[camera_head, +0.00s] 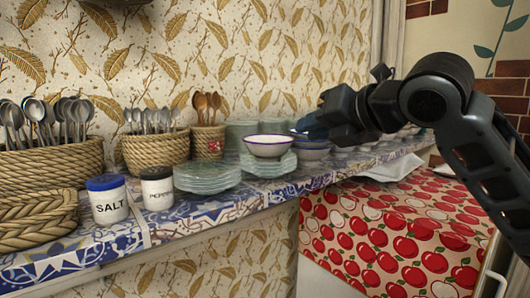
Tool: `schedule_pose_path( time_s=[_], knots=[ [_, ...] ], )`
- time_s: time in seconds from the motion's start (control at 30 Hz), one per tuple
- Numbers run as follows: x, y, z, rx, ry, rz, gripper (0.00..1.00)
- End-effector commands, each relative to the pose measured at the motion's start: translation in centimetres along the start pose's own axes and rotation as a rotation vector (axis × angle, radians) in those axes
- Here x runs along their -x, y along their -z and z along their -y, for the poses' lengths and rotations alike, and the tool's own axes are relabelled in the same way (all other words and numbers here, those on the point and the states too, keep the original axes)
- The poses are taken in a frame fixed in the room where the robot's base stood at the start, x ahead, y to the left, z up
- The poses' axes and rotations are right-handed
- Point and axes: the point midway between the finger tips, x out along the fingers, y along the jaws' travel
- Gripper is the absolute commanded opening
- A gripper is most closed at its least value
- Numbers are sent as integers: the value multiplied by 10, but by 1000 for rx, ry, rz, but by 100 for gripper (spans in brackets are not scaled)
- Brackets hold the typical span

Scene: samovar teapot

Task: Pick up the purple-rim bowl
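A white bowl with a purple rim (268,148) sits upright on a stack of clear glass plates (268,166) on the tiled shelf. My gripper (308,128) reaches in from the right, just right of this bowl and slightly above its rim. It looks apart from the bowl, though the depth between them is hard to judge. Its fingertips are small and blurred, so I cannot see whether they are open. Bluish bowls (313,151) stand below and behind the gripper, partly hidden by it.
More glass plates (207,178) stand left of the bowl, with pepper (157,189) and salt (107,201) jars further left. Baskets of spoons (156,150) line the wall. Glassware (355,156) continues right along the shelf. A red apple-patterned cloth (400,235) lies lower right.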

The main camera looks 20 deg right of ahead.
Motion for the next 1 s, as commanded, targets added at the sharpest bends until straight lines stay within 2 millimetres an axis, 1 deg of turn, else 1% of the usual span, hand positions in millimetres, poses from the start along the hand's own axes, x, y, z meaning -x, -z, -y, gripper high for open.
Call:
schedule_pose_path(
  time_s=[0.33, 0.5, 0.6, 0.73, 0.93, 1.0],
  knots=[
    [-33, 0, 0, 0, 1, -3, 22],
    [-58, 0, 2, -1, 0, -3, 22],
    [-70, 0, 3, 0, 1, -1, 22],
    [-76, 1, 3, 1, 0, 0, 22],
    [-76, 1, 4, 1, 0, 0, 22],
    [-76, 1, 4, 0, 0, 0, 15]
  ],
)
